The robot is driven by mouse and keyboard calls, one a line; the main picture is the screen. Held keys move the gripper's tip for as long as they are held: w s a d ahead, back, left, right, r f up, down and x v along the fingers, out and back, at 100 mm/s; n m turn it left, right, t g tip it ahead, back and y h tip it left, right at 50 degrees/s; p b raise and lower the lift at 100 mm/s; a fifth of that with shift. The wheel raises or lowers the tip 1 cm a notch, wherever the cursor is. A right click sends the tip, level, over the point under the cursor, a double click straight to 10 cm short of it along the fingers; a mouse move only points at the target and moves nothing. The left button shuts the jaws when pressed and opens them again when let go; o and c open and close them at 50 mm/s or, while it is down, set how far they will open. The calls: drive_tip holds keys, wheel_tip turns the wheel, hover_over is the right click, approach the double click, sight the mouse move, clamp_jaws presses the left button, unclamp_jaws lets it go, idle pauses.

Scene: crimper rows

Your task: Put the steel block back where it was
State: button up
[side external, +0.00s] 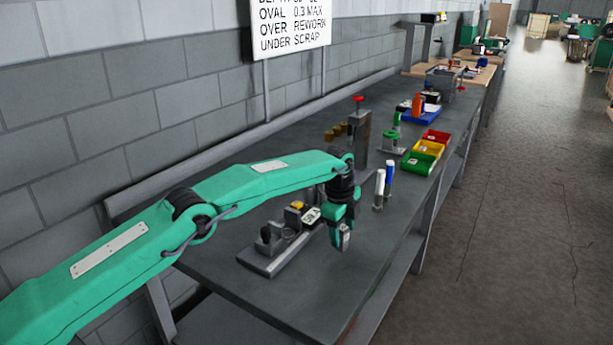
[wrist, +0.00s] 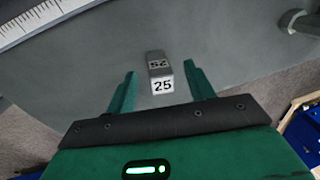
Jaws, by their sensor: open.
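The steel block (wrist: 161,73) is a small grey block marked 25 on its faces. In the wrist view it stands between the fingertips of my gripper (wrist: 160,72), with a gap visible on each side. My gripper is open, with one green finger to the left of the block and one to the right. In the side view my gripper (side external: 341,238) points down low over the near part of the grey bench (side external: 310,300). A small pale grey piece shows at its fingertips there, partly hidden by the fingers.
Red, yellow and green bins (side external: 423,150) sit farther back. The bench's near end is clear.

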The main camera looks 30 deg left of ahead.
clamp_jaws()
drive_tip(key=shift+c, duration=0.6)
unclamp_jaws()
wheel_tip(320, 180, up, 8)
drive_tip(key=s, duration=0.1)
drive_tip(key=shift+a+f, duration=0.1)
drive_tip(key=shift+a, duration=0.05)
